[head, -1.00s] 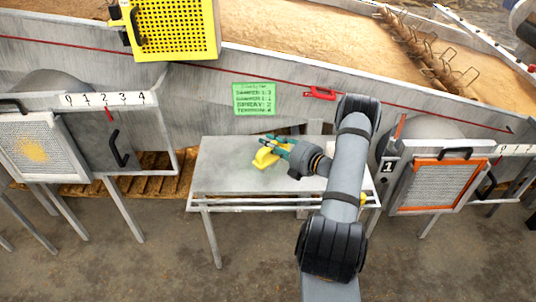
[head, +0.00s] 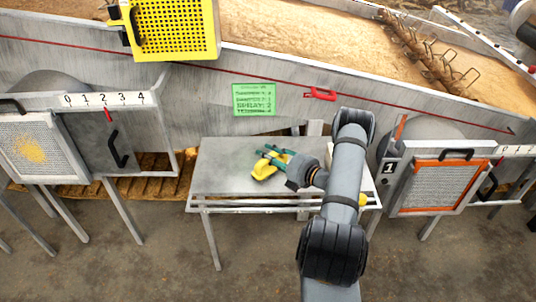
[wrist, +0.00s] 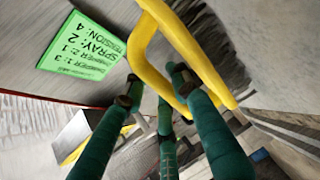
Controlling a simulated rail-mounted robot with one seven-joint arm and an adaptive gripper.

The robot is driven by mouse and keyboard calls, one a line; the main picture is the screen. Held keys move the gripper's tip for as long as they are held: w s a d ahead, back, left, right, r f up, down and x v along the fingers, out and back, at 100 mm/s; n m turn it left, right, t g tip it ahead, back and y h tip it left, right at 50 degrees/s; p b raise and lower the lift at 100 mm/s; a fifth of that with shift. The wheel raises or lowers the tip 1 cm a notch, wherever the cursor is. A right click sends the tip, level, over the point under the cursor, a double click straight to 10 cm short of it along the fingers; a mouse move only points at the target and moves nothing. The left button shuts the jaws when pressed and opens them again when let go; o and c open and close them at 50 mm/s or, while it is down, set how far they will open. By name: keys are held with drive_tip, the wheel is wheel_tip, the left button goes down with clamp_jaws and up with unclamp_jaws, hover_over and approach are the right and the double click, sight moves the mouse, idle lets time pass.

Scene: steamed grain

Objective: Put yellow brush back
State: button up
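The yellow brush (head: 265,169) is on the grey metal table, left of my gripper. In the wrist view its yellow looped handle (wrist: 147,62) crosses in front of my fingertips. My gripper (head: 270,153) has green fingers, which look spread apart at the brush. The wrist view also shows my gripper (wrist: 157,85) with its fingers apart around the lower part of the loop. I cannot tell whether a finger touches it.
The grey table (head: 222,165) has bare room on its left. A green note (head: 254,99) and a red handle (head: 320,93) are on the trough wall behind. An orange-framed screen (head: 438,187) stands right. A yellow perforated box (head: 177,30) is at upper left.

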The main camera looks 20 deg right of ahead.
drive_tip(key=shift+o, duration=1.4)
drive_tip(key=shift+r, duration=0.15)
drive_tip(key=v, duration=1.2)
drive_tip(key=shift+p, duration=0.4)
